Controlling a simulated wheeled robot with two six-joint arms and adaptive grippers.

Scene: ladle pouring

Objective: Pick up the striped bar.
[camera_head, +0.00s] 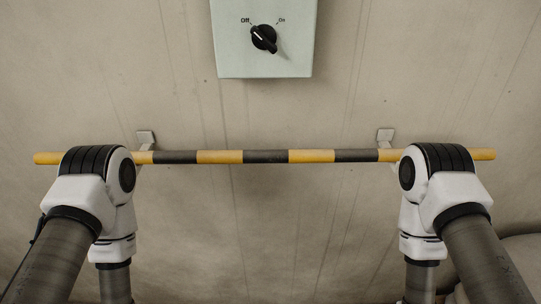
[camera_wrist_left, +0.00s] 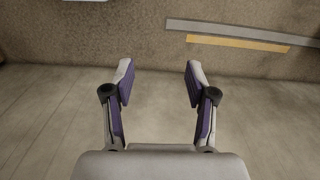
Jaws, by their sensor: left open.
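The striped bar (camera_head: 265,157), in yellow and black bands, lies level across two wall brackets in the head view. My two arm joints cover part of it near each end, but both yellow tips show. My left gripper (camera_wrist_left: 158,75) shows in the left wrist view, with its two purple-padded fingers spread apart and nothing between them. In the head view neither gripper shows; the arms bend down and leave the lower edge. The bar cannot be made out for certain in the left wrist view.
The left bracket (camera_head: 146,138) and right bracket (camera_head: 385,136) stick out of the beige wall. A pale box (camera_head: 264,60) with a black Off/On knob (camera_head: 263,38) hangs above the bar. The left wrist view shows a grey strip (camera_wrist_left: 240,33) and a yellow strip (camera_wrist_left: 237,42).

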